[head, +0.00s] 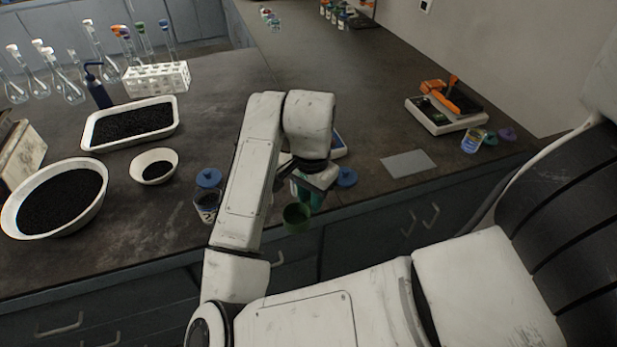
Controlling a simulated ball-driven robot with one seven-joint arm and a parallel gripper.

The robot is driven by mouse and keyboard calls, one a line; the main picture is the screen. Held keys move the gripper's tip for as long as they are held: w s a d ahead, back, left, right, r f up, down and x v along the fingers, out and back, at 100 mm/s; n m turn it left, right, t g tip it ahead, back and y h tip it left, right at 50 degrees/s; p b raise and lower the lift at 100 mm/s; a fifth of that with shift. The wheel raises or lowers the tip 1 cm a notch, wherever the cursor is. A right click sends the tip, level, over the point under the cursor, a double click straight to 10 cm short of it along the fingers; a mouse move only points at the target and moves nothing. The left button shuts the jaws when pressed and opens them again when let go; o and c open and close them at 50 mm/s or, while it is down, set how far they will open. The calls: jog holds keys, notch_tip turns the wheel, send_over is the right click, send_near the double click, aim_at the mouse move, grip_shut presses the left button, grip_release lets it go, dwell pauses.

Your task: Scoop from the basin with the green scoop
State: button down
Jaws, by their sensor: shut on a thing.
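The green scoop (297,217) hangs below my gripper (314,186) near the front edge of the bench, its round cup lowest. My gripper is shut on it; the hold itself is partly hidden by my wrist and the dark fingers. The white round basin (58,232), holding black granular material, stands at the far left of the bench. My gripper and the scoop are well to the right of it, apart from it.
A small white bowl (137,166) and a white rectangular tray (175,129), both with black grains, stand near the basin. A blue-lidded jar (207,205) stands by my forearm. Flasks and a white rack (157,80) fill the back left. A balance (440,120) stands right.

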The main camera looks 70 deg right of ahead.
jog(key=w+a+f+n, duration=0.5)
jog(key=w+a+n, duration=0.3)
jog(key=a+n, duration=0.2)
jog(key=w+a+f+n, duration=0.5)
jog(key=w+a+n, duration=0.3)
jog(key=a+n, duration=0.2)
jog(key=shift+a+f+n, duration=0.25)
jog(key=shift+a+n, duration=0.05)
jog(key=shift+a, duration=0.5)
